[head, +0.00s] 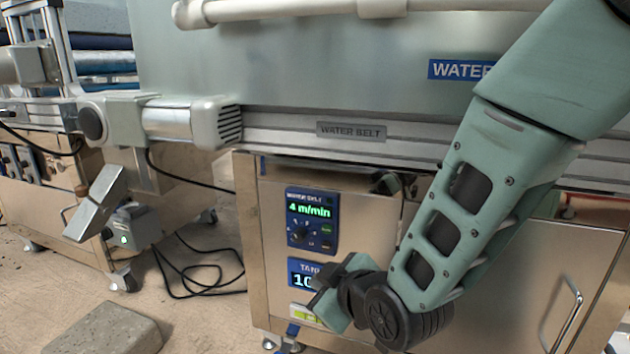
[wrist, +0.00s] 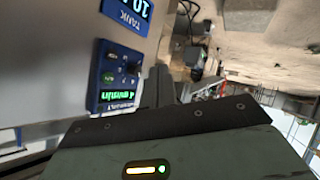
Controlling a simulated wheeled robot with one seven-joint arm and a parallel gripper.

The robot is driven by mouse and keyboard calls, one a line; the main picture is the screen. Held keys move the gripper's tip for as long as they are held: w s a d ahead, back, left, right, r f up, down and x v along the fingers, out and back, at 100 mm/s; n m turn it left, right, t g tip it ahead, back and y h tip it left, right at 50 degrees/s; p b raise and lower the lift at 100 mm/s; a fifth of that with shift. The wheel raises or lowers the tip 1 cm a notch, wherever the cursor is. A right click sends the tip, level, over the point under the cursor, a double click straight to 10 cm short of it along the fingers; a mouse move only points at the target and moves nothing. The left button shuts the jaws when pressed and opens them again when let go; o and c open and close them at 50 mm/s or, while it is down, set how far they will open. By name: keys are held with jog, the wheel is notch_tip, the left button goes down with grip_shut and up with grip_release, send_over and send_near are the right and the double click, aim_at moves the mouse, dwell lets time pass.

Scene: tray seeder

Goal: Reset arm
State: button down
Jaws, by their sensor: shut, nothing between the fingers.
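My arm comes in from the upper right of the head view and bends at the wrist. My gripper (head: 328,290) is shut and empty, in front of the steel cabinet (head: 385,225) of the water belt machine. It is just below the blue water belt panel (head: 312,220), which reads "4 m/min". A second blue panel (head: 300,272), marked "TANK", is partly hidden by the gripper. Whether the gripper touches the cabinet cannot be told.
A cabinet door handle (head: 567,315) sticks out at the lower right. A white motor unit (head: 190,122) juts out at the left. Black cables (head: 190,285) lie on the floor between the machines. A grey block (head: 105,330) lies at the lower left.

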jog(key=s+d+r+m+g+h+p, duration=0.25)
jog(key=s+d+r+g+p, duration=0.35)
jog(key=s, duration=0.6)
jog(key=s+d+r+m+g+h+p, duration=0.2)
jog(key=s+d+r+g+h+p, duration=0.15)
jog(key=s+d+r, duration=0.55)
notch_tip(320, 180, up, 35)
jog(key=s+a+p, duration=0.2)
jog(key=p, duration=3.5)
jog(key=shift+r+g, duration=0.2)
jog(key=shift+g, duration=0.25)
jog(key=shift+a, duration=0.1)
